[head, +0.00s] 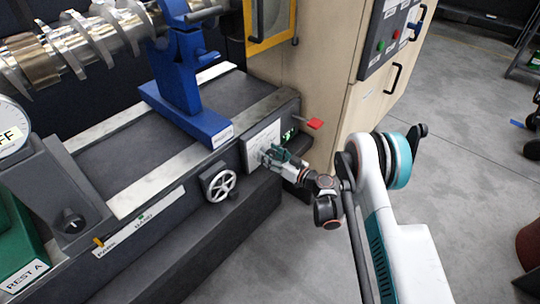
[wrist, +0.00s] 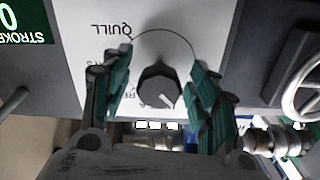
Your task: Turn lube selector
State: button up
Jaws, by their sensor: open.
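The selector is a dark round knob (wrist: 158,86) on a white plate (wrist: 200,18) in the wrist view. A white pointer mark on the knob points down and right in that view. An arc is drawn around the knob, with the upside-down word QUILL at one end; other lettering is partly hidden by my gripper. My gripper (wrist: 160,72) is open, with one green finger on each side of the knob. I cannot tell whether either finger touches it. In the head view my gripper (head: 275,156) is at the white plate (head: 262,140) and hides the knob.
A spoked handwheel (head: 219,184) sits left of the plate on the machine's front. A red-ended lever (head: 315,123) sticks out right of it. A green display (wrist: 24,22) is at the wrist view's upper left. A beige cabinet (head: 328,75) stands behind. Grey floor (head: 465,150) is open at right.

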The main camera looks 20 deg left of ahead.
aim_at(271, 150)
notch_tip(271, 150, up, 10)
jog(key=shift+f, duration=0.1)
dwell(0.4)
dwell(0.4)
jog(key=shift+w+d+r, duration=0.1)
jog(key=shift+d+r, duration=0.05)
jog(key=shift+r, duration=0.3)
jog(key=d+r+m+h, duration=0.25)
jog(key=d+r, duration=0.45)
jog(key=r, duration=0.5)
jog(key=s+d+r+m+h, duration=0.2)
jog(key=s+d+r+h, duration=0.3)
jog(key=s+d+r, duration=0.45)
jog(key=s+d+f+m+h, duration=0.1)
jog(key=s+d+m+h, duration=0.6)
jog(key=s+d, duration=1.8)
jog(key=shift+s+d+h, duration=0.25)
jog(key=shift+d+h, duration=0.8)
jog(key=shift+d, duration=0.05)
